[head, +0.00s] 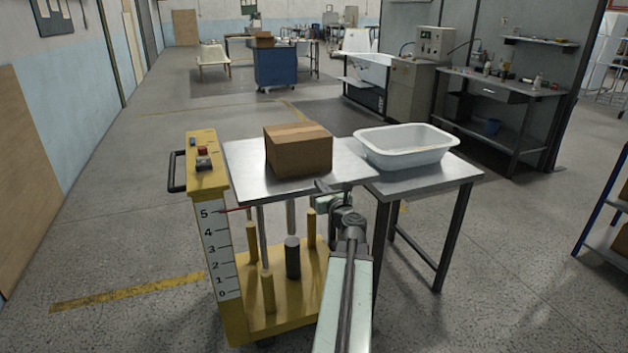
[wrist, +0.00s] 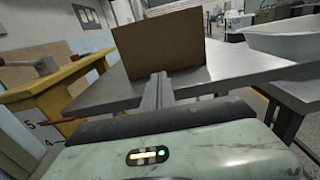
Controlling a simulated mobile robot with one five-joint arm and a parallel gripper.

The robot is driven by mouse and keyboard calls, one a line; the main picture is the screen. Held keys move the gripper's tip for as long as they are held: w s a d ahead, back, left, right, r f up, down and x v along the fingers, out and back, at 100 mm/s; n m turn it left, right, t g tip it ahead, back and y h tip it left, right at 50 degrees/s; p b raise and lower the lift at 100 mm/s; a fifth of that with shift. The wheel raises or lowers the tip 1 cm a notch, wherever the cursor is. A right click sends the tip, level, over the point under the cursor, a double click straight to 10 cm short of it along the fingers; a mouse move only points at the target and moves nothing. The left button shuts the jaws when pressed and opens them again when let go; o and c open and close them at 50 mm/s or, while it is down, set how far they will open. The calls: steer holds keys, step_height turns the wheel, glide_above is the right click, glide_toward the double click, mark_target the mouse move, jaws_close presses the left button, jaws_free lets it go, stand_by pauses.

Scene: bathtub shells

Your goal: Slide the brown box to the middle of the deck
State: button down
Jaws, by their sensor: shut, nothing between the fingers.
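The brown cardboard box (head: 298,150) stands on the metal deck (head: 244,168) of a yellow lift cart, around the middle of the deck's width. In the wrist view the box (wrist: 160,47) rises upright just beyond my gripper. My gripper (head: 322,187) is at the deck's near edge, to the right of and nearer than the box. In the wrist view the closed fingers (wrist: 157,88) point at the box's near face. I cannot tell whether they touch it. The deck also shows in the wrist view (wrist: 225,72).
A white tub shell (head: 405,146) stands on a metal table (head: 450,172) close against the deck's right side. The cart's yellow control post (head: 206,165) with a handle and a numbered scale (head: 220,250) stands at the left. Open floor lies to the left.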

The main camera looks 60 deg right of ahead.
glide_toward(307, 161)
steer(key=shift+y, duration=0.3)
steer(key=p+x, duration=0.1)
steer(key=x, duration=0.6)
steer(key=shift+s+d, duration=0.1)
steer(key=shift+s, duration=0.05)
steer(key=x, duration=0.7)
steer(key=shift+w+d+r, duration=0.2)
steer(key=shift+w, duration=0.05)
steer(key=v, duration=1.4)
steer(key=shift+s+f, duration=0.1)
steer(key=shift+f, duration=0.15)
